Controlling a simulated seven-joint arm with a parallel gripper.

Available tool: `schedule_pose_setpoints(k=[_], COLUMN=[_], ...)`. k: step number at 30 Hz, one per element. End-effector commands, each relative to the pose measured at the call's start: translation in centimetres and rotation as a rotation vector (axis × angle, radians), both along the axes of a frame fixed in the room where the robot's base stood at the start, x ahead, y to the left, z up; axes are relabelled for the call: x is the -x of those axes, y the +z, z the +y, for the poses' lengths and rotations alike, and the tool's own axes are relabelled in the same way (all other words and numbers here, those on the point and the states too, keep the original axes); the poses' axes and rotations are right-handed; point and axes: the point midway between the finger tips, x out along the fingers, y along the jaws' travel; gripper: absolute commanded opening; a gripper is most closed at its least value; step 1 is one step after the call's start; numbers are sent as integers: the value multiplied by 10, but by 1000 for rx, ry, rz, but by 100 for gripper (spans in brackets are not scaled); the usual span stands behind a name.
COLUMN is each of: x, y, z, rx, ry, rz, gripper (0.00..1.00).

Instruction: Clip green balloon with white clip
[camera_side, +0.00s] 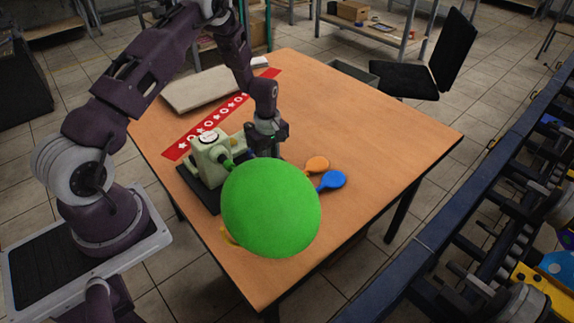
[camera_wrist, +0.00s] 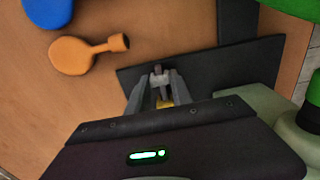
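The green balloon (camera_side: 270,207) is inflated and large in the side view. Its narrow end sits at the green nozzle area of a pale inflating machine (camera_side: 208,158). Only an edge of the balloon (camera_wrist: 290,7) shows at the top right of the wrist view. My gripper (camera_side: 265,150) is low over the table behind the balloon, right of the machine. In the wrist view my fingers (camera_wrist: 158,88) close around a small pale grey piece, which looks like the white clip (camera_wrist: 158,78). A small yellow part shows between the fingers. The side view hides my fingertips.
An orange balloon (camera_side: 316,164) and a blue balloon (camera_side: 332,181) lie flat right of my gripper. A red patterned strip (camera_side: 176,151) and a beige board (camera_side: 198,90) lie behind the machine. The machine stands on a black base (camera_wrist: 200,70). The table's right side is clear.

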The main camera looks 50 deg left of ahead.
Motion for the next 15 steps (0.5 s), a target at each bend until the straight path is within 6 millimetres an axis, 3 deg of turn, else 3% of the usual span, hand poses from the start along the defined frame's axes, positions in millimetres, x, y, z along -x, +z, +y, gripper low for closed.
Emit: schedule_pose_setpoints(k=[10,15], x=[0,0], y=[1,14], z=[0,0], rx=[0,-1], ry=[0,0], rz=[0,-1], gripper=[0,0])
